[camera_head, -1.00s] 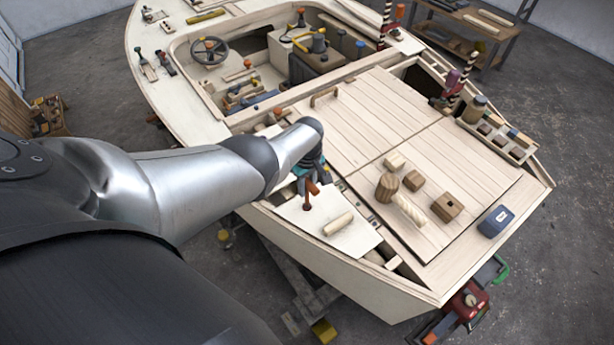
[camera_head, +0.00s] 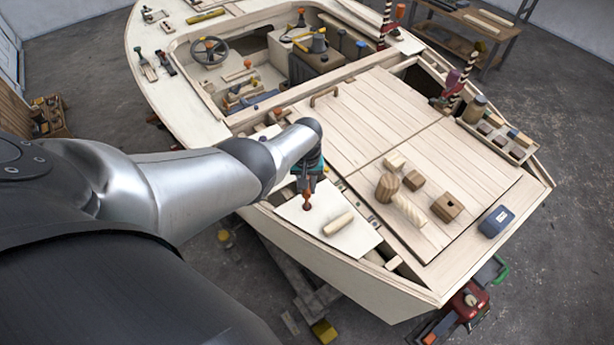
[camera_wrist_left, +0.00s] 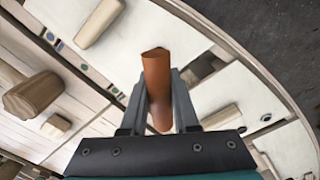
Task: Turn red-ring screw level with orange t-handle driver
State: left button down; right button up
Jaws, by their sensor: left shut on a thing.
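The orange t-handle driver (camera_head: 307,199) stands on the pale corner panel (camera_head: 352,245) of the hull's deck. My left gripper (camera_head: 308,184) is just above it, shut on its handle. In the left wrist view the orange handle (camera_wrist_left: 157,75) lies between the two dark fingers of my left gripper (camera_wrist_left: 160,88). The lower end of the driver is hidden in the wrist view. The red-ring screw cannot be made out in either view; whether the driver sits in it cannot be told. My right gripper is not in view.
A pale rounded wood piece (camera_head: 338,224) lies on the panel beside the driver. A blue box (camera_head: 496,221) sits near the far right edge.

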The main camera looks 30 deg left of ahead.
pick_arm(q)
jog(key=shift+m, duration=1.2)
jog(key=shift+r, duration=0.1)
jog(key=shift+r+p, duration=0.45)
jog(key=shift+p, duration=0.05)
jog(key=n, duration=0.3)
jog(key=shift+n, duration=0.3)
jog(key=n, duration=0.4)
jog(key=shift+w, duration=0.1)
jog(key=n, duration=0.7)
